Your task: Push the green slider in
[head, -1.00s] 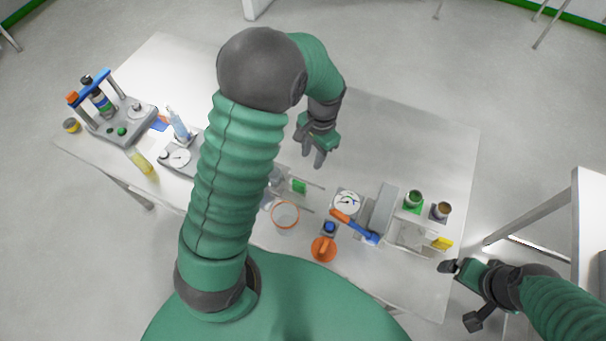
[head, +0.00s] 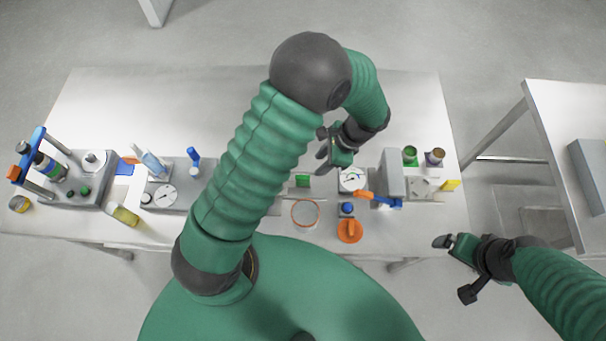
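The green slider (head: 302,181) shows as a small green block on the grey, rail-like unit at the table's middle, left of a round dial (head: 352,179). My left gripper (head: 324,151) is above and slightly right of the slider in the head view. Its dark fingers point left with a gap between them, and nothing shows between them. I cannot tell its height over the table, but no contact with the slider shows. My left arm hides part of the unit's left side. My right gripper (head: 456,267) is open and empty, off the table's front right corner.
A clear cup with an orange rim (head: 305,214) stands in front of the slider. An orange knob (head: 349,231), a blue button (head: 347,209) and an orange-and-blue handle (head: 378,199) are to the right. The table's back (head: 160,105) is clear.

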